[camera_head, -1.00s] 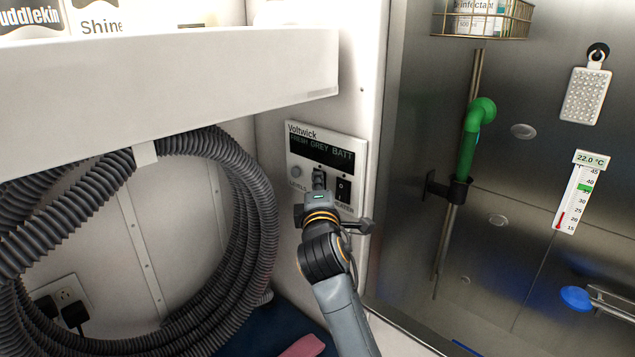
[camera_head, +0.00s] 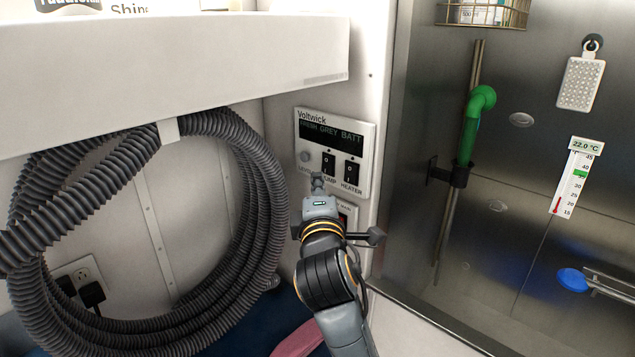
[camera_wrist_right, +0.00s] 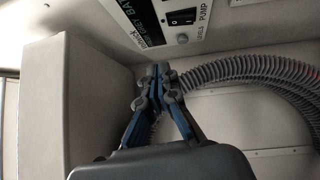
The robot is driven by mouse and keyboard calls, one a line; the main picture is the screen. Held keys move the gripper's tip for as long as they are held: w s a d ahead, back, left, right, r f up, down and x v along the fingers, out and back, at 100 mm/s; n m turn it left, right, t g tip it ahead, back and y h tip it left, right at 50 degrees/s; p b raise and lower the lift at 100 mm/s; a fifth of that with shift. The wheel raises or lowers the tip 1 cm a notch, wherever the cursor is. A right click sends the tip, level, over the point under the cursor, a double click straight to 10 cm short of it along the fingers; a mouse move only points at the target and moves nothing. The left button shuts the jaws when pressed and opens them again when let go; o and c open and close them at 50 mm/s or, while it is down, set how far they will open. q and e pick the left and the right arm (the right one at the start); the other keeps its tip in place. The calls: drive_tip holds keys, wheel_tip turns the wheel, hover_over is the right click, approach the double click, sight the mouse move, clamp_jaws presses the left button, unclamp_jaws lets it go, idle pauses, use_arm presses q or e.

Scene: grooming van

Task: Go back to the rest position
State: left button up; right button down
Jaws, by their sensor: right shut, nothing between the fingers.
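My right gripper (camera_head: 318,181) is shut and empty. In the head view it is in front of the wall, just below the Voltwick control panel (camera_head: 335,152). The panel has a dark display, a round button and two rocker switches, labelled pump and heater. In the right wrist view, the closed fingers (camera_wrist_right: 159,80) show in the middle, and the panel (camera_wrist_right: 165,18) is at the top. A smaller panel with a red switch (camera_head: 347,212) is partly hidden behind my right gripper. My left gripper is not in view.
A coiled grey corrugated hose (camera_head: 265,190) hangs to the left, under a white shelf (camera_head: 170,75). A steel-walled bay with a green-handled sprayer (camera_head: 470,125), a thermometer (camera_head: 573,180) and a wire basket (camera_head: 485,14) is to the right. A socket with plugs (camera_head: 85,285) is at lower left.

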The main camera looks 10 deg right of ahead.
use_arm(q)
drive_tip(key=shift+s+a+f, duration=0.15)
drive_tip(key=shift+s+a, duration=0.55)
use_arm(e)
drive_tip(key=shift+s, duration=0.4)
drive_tip(key=shift+f, duration=0.1)
